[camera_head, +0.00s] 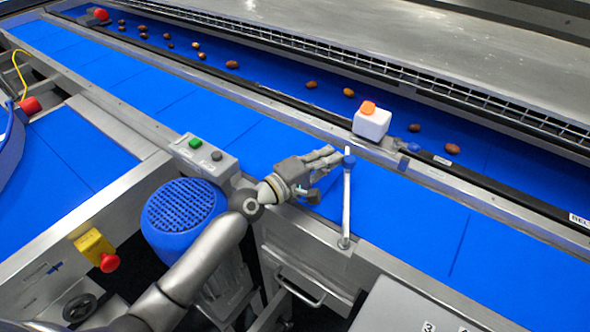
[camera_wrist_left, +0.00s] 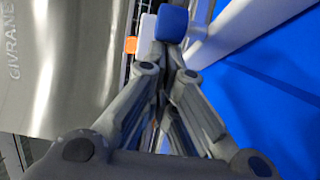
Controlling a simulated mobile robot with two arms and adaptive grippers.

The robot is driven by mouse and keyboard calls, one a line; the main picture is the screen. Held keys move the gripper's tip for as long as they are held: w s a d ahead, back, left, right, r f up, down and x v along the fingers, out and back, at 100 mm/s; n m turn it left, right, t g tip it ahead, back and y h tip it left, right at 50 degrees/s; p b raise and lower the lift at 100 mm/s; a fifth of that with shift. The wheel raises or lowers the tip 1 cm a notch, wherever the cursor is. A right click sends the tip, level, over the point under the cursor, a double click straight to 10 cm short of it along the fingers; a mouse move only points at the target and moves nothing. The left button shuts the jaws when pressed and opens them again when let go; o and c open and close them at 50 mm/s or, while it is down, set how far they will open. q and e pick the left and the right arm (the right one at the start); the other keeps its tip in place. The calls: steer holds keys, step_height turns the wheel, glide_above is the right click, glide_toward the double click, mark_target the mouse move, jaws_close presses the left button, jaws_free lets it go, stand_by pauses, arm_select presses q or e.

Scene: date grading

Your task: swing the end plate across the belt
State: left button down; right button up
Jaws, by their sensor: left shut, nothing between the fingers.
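The end plate (camera_head: 346,205) is a narrow, pale metal bar with a blue knob (camera_head: 349,161) at its far end. Its near end sits at the belt's near frame, and it reaches over the blue belt (camera_head: 420,215) toward the far rail. Whether its tip touches that rail I cannot tell. My left gripper (camera_head: 336,158) is shut and empty, just left of the knob. In the left wrist view the knob (camera_wrist_left: 172,23) shows just beyond the closed fingertips, and the plate (camera_wrist_left: 240,25) runs off to the upper right. Contact is unclear. My right gripper is not in view.
A white box with an orange top (camera_head: 371,122) stands on the far rail, close to the knob. A far belt (camera_head: 270,75) carries several brown dates. A control box with a green button (camera_head: 208,155) and a blue drum (camera_head: 183,218) are left of my gripper.

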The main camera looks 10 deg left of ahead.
mark_target(350, 158)
arm_select(q)
steer(key=shift+w+d+f+m+g+h+b, duration=0.1)
steer(key=shift+w+d+m+g+h+b, duration=0.1)
steer(key=shift+d+m+g+h+b, duration=0.15)
steer(key=shift+w+d+f+m+g+h+b, duration=0.15)
steer(key=shift+d+m+g+h+b, duration=0.1)
steer(key=shift+d+h, duration=0.2)
steer(key=d, duration=0.1)
steer(key=d+b, duration=0.2)
steer(key=shift+w+d+r+m, duration=0.1)
steer(key=shift+w+d+m, duration=0.1)
steer(key=shift+w+m, duration=0.1)
steer(key=shift+d+m+g+h+b, duration=0.45)
steer(key=shift+d+g+h, duration=0.25)
steer(key=shift+g, duration=0.1)
steer(key=shift+s+d+r, duration=0.1)
steer(key=shift+d+r, duration=0.05)
steer(key=shift+d, duration=1.05)
